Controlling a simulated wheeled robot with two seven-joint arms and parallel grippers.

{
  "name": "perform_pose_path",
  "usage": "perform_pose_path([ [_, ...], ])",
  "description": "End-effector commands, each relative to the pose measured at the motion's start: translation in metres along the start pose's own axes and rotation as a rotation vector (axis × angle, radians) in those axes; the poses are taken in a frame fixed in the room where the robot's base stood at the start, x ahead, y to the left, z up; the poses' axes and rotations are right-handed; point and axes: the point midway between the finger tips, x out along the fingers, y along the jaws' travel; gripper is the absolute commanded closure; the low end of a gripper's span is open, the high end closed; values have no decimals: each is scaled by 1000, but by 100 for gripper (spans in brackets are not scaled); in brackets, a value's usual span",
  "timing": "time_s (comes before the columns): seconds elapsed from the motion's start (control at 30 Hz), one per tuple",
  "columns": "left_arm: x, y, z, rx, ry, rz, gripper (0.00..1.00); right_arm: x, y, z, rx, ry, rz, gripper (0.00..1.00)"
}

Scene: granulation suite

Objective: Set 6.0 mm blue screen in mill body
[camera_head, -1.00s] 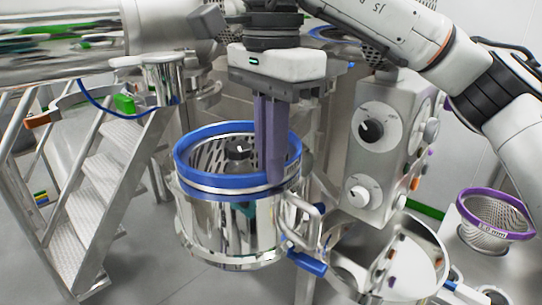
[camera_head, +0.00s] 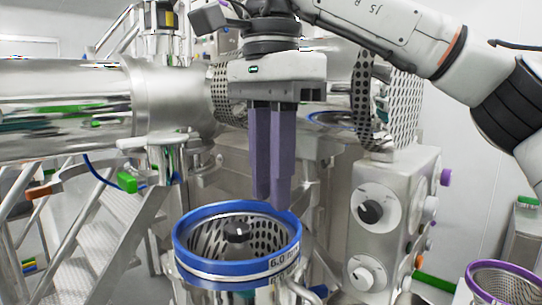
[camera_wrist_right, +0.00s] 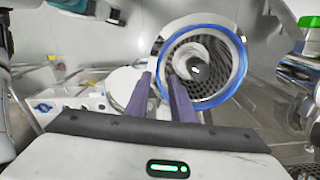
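The blue-rimmed screen (camera_head: 236,222) sits in the top of the steel mill body (camera_head: 235,293). Its rim label reads 6.0, and perforated metal and a dark hub show inside. My right gripper (camera_head: 272,200) is above the rim's back right part, fingers pointing down, apart from it and holding nothing. A gap shows between its purple fingers. In the right wrist view the gripper (camera_wrist_right: 161,80) also has its fingers spread, with the blue-rimmed screen (camera_wrist_right: 240,68) beyond them. My left gripper is in neither view.
A purple-rimmed screen (camera_head: 503,284) stands at the lower right. A grey control box (camera_head: 375,215) with dials is right of the mill body. Metal steps (camera_head: 95,250) are at the left. A large steel cylinder (camera_head: 90,105) spans the upper left.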

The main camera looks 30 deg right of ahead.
Motion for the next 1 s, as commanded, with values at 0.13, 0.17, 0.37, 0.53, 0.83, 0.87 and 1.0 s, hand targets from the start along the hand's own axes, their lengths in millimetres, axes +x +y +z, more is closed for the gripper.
perform_pose_path([
  [0.13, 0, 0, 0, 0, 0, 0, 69, -20, 0, 0, 2, 2, -2, 78],
  [0.17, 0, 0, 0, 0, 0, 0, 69, -22, 0, 0, 1, 1, -1, 78],
  [0.37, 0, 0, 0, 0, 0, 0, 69, -31, 0, 0, 0, -1, -1, 78],
  [0.53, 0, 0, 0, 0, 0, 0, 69, -31, 0, 0, -1, -1, -1, 78],
  [0.83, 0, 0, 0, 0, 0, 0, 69, -30, 0, 0, 0, -1, -1, 78],
  [0.87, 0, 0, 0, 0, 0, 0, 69, -30, 0, 0, -1, -1, -1, 78],
  [1.0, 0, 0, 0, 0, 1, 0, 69, -30, 0, 0, 0, -1, 0, 78],
])
